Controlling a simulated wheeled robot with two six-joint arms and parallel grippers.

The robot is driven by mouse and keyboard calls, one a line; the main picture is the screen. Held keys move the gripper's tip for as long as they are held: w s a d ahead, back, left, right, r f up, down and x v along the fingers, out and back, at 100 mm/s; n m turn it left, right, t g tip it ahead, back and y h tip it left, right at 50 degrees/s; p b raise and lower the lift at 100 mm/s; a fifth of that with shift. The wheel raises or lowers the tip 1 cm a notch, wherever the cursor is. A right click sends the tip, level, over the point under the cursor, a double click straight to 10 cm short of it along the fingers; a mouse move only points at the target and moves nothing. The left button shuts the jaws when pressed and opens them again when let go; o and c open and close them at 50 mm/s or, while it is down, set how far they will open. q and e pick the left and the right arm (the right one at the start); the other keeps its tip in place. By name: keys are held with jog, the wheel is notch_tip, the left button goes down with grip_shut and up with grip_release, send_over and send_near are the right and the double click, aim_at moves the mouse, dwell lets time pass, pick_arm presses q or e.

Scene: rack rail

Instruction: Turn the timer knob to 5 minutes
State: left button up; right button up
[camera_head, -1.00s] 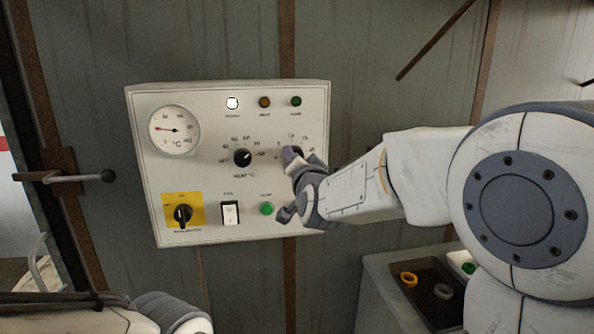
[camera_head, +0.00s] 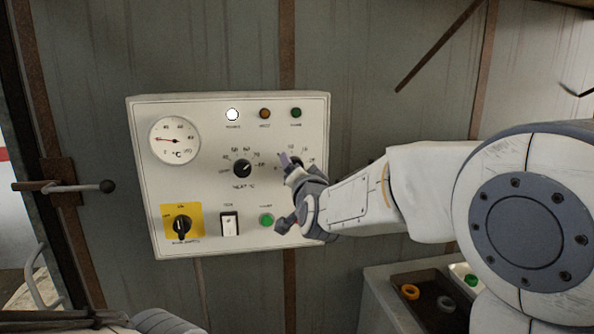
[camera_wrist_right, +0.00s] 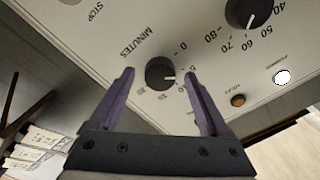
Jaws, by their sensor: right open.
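The timer knob (camera_wrist_right: 160,72) is a round black knob with a white mark, on the white panel beside the word MINUTES. In the right wrist view its mark points right, toward the low numbers partly hidden by the right finger; the exact reading is unclear. My right gripper (camera_wrist_right: 159,73) is open, its purple-grey fingers on either side of the knob with a visible gap on each side. In the head view my right gripper (camera_head: 284,192) is at the panel's right part and hides most of the timer knob. My left gripper is out of view.
The panel (camera_head: 215,215) also carries a heat knob (camera_head: 242,168), a dial gauge (camera_head: 174,140), a yellow-backed main switch (camera_head: 182,224), a rocker switch (camera_head: 228,223), a green button (camera_head: 266,220) and lamps. A bin (camera_head: 385,285) with coloured rings stands lower right.

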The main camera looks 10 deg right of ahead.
jog(key=s+b, duration=0.2)
jog(key=s, duration=0.8)
jog(key=shift+s, duration=0.2)
jog(key=s+a+f+n+g+y, duration=0.3)
jog(key=s+a+f+n+g, duration=0.25)
jog(key=f, duration=0.35)
jog(key=s+a+f+n+g+y, duration=0.2)
jog(key=s+a+f+n+g, duration=0.4)
jog(key=f, duration=0.4)
jog(key=s+d+f+n+g+h, duration=0.2)
jog(key=s+f+g, duration=0.1)
jog(key=s, duration=0.6)
jog(key=s+d+f+n+g+h, duration=0.2)
jog(key=s+f, duration=0.3)
jog(key=s, duration=0.4)
jog(key=shift+d+f+n+g, duration=0.2)
jog(key=shift+n+g, duration=0.25)
jog(key=shift+g, duration=0.3)
